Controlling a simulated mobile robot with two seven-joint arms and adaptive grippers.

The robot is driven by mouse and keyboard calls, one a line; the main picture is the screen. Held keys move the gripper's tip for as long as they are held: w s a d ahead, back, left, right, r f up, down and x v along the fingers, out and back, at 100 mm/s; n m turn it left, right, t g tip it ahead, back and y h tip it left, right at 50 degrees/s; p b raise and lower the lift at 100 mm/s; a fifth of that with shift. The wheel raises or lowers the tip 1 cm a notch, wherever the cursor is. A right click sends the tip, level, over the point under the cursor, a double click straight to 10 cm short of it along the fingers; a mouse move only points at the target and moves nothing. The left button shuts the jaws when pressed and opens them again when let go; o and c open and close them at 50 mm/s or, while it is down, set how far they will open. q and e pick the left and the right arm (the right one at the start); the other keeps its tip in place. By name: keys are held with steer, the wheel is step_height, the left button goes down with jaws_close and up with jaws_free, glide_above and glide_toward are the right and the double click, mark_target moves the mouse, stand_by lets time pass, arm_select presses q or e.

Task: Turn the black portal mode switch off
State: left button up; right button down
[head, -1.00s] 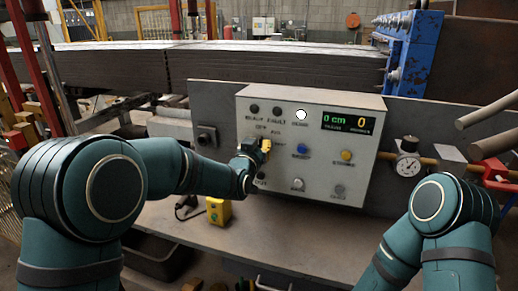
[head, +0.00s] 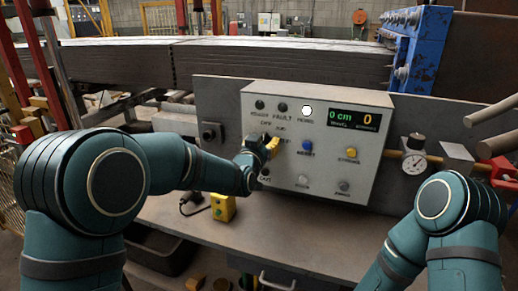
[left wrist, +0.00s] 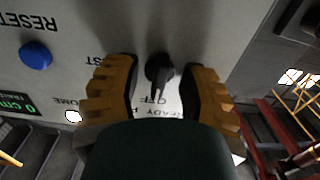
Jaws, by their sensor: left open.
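The black portal mode switch (left wrist: 158,72) is a dark knob with a narrow handle on the grey control panel. In the left wrist view it sits between the two yellow-padded fingers of my left gripper (left wrist: 158,90). The fingers are open, with a visible gap on both sides of the knob. The knob's handle points down in this view, towards upside-down lettering that reads OFF. In the head view my left gripper (head: 268,147) is at the left part of the control panel (head: 375,150) and hides the switch. My right gripper is not in view.
A blue button (head: 307,146), a yellow button (head: 351,153) and a lit white lamp (head: 307,111) are on the panel. A yellow box (head: 222,208) with a cable stands on the bench (head: 310,237) below. A gauge (head: 414,163) is at the right.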

arm_select(q)
steer(key=v, duration=1.1)
steer(key=shift+s, duration=0.3)
steer(key=shift+a+r, duration=0.1)
steer(key=s+a+f+n+g+y, duration=0.1)
steer(key=s+a+f+g, duration=0.15)
steer(key=f, duration=0.65)
steer(key=s+a+f+n+g, duration=0.1)
steer(key=s+f+g, duration=0.15)
steer(key=f, duration=0.65)
steer(key=s+a+f+g+y, duration=0.1)
steer(key=s+f+g, duration=0.15)
steer(key=f, duration=0.55)
steer(key=s+a+f+n+g, duration=0.2)
steer(key=s+f+g, duration=0.6)
steer(key=s+f, duration=0.7)
steer(key=s+n, duration=0.1)
steer(key=s, duration=0.2)
